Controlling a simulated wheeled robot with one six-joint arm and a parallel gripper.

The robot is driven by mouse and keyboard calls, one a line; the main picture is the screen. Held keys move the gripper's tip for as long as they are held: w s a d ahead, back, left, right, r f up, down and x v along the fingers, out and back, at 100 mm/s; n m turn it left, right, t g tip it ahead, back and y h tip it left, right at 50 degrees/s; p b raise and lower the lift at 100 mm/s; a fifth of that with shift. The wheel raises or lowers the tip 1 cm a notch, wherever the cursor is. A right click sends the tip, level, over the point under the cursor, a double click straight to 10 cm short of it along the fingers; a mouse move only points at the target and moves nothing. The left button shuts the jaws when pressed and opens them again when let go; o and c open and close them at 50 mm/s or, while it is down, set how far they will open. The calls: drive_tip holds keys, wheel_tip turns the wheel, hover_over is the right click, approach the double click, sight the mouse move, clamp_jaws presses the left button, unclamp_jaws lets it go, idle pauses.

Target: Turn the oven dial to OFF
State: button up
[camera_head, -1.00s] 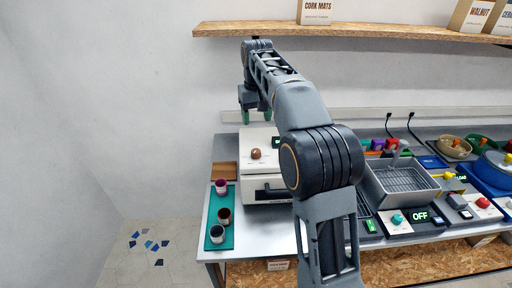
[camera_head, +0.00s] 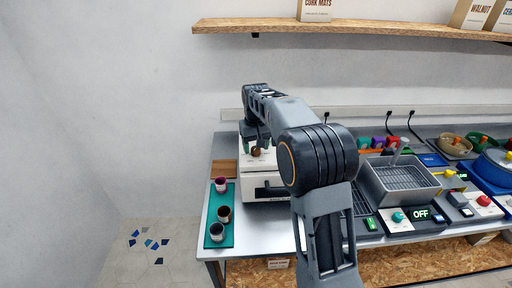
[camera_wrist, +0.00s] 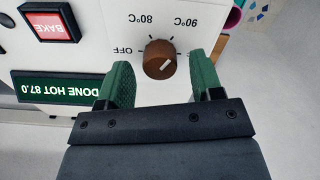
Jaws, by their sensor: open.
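The oven is a white box (camera_head: 262,188) with a dark front handle, at the left of the table. Its brown round dial (camera_head: 256,152) is on top; the wrist view shows the dial (camera_wrist: 160,60) close up, with OFF, 80°C and 90°C printed around it. The dial has a short white mark; I cannot tell surely which label it points to. My gripper (camera_wrist: 161,72) is open, with one green finger on each side of the dial and visible gaps between.
A teal tray (camera_head: 233,199) with several small jars lies left of the oven. Right of my arm stand a metal basket unit (camera_head: 400,181) and other devices. A shelf (camera_head: 350,32) runs above.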

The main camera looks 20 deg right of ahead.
drive_tip(key=shift+f, duration=0.4)
drive_tip(key=c, duration=0.9)
